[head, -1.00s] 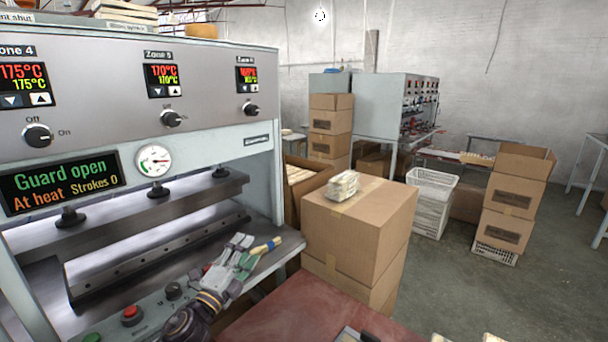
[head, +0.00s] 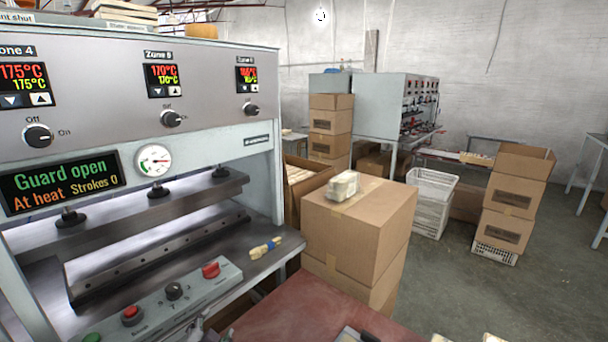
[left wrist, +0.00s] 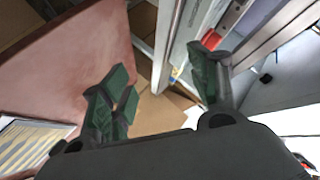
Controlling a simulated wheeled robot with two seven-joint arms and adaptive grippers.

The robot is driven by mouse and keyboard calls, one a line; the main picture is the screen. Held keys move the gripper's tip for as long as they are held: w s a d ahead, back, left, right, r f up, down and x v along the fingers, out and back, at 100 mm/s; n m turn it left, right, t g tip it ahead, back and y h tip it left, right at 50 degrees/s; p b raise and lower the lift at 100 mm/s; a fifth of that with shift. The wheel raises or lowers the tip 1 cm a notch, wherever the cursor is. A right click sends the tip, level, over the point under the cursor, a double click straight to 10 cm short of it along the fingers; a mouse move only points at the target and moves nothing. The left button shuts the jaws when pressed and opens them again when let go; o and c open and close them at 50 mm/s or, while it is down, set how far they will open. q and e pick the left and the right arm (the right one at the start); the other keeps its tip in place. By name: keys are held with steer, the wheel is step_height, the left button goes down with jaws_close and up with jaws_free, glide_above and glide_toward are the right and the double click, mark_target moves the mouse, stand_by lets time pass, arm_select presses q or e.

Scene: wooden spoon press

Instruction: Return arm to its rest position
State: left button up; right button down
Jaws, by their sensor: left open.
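My left gripper (left wrist: 163,88) shows in the left wrist view, its two green-padded fingers apart with nothing between them. Its arm is out of the head view. The press (head: 150,210) stands at the left of the head view with its guard open. Its display (head: 60,182) reads "Guard open", "At heat" and "Strokes 0". A small yellow and pale object (head: 265,248) lies on the press's metal ledge, right of the control panel. My right gripper is in neither view.
The control panel (head: 150,308) carries red, black and green controls. A reddish table top (head: 320,318) is at the bottom, also in the left wrist view (left wrist: 85,60). A carton (head: 375,235) with a pale wrapped bundle (head: 342,186) on top stands right of the press. Open floor lies farther right.

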arm_select(q)
steer(key=s+d+f+n+g+h, duration=0.1)
steer(key=s+f+n+g, duration=0.3)
steer(key=s, duration=0.6)
steer(key=s+f+n+g+h, duration=0.1)
steer(key=s+f+g, duration=0.45)
steer(key=s, duration=0.45)
step_height(320, 180, down, 33)
steer(key=s, duration=0.2)
steer(key=s+a+f, duration=0.3)
steer(key=s+f, duration=0.6)
steer(key=s, duration=0.1)
steer(key=s+a+f+g+y, duration=0.1)
steer(key=s+a+f, duration=0.3)
steer(key=s+f, duration=0.6)
steer(key=shift+s+f, duration=0.25)
steer(key=shift+s, duration=0.55)
steer(key=shift+s+g, duration=0.1)
steer(key=shift+g, duration=0.15)
